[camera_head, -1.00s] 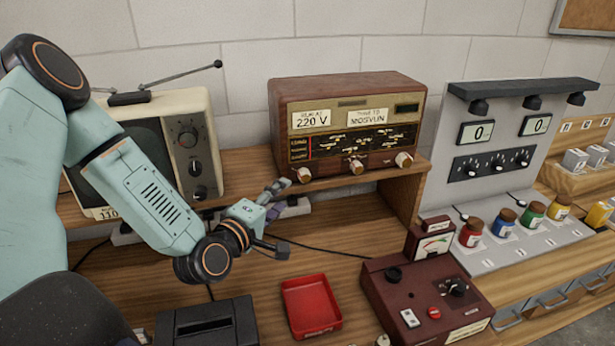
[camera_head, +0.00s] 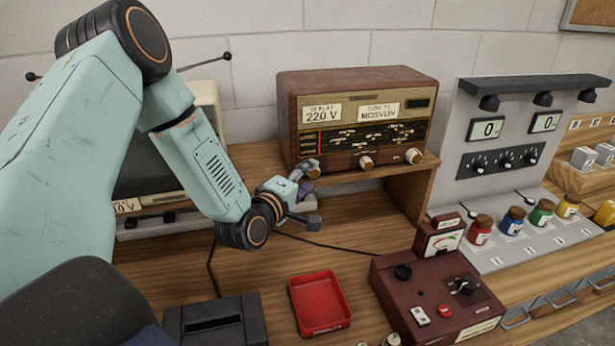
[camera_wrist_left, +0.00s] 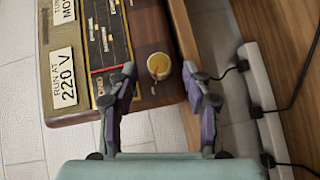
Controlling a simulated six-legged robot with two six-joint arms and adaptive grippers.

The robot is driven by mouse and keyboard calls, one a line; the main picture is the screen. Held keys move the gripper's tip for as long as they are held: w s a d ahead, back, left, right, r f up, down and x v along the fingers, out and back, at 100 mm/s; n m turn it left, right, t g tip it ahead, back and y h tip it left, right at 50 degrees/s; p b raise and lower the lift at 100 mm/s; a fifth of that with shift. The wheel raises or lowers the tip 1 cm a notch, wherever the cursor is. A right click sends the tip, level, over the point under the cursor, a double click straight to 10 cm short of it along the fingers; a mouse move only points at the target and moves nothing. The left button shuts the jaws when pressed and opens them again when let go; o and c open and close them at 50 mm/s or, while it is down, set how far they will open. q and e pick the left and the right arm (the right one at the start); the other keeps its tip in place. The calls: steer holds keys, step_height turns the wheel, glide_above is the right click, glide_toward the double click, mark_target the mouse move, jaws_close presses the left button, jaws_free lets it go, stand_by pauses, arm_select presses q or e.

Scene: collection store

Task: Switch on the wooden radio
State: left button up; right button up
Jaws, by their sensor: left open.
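The wooden radio (camera_head: 352,125) stands on the raised shelf, with a dial panel, labels reading 220 V and MOSVUN, and a row of cream knobs along its bottom edge. My left gripper (camera_head: 310,188) is at the radio's lower left corner and partly covers the left knob (camera_head: 313,171). In the left wrist view the radio (camera_wrist_left: 118,40) shows turned on its side. There the left knob (camera_wrist_left: 159,66) lies just beyond and between the open fingertips (camera_wrist_left: 164,85), apparently not gripped. My right gripper is not in view.
A cream television (camera_head: 150,170) stands left of the radio, partly behind my left arm. A red tray (camera_head: 320,303), a dark box (camera_head: 215,322) and a maroon meter unit (camera_head: 435,300) are on the bench. A power strip (camera_wrist_left: 258,90) and cables lie below the shelf.

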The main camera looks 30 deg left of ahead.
arm_select(q)
steer(key=shift+w+f, duration=0.1)
steer(key=shift+w, duration=0.7)
steer(key=shift+s+d, duration=0.1)
steer(key=shift+s, duration=0.25)
steer(key=shift+c, duration=1.4)
steer(key=shift+w, duration=0.2)
steer(key=c, duration=0.4)
jaws_close()
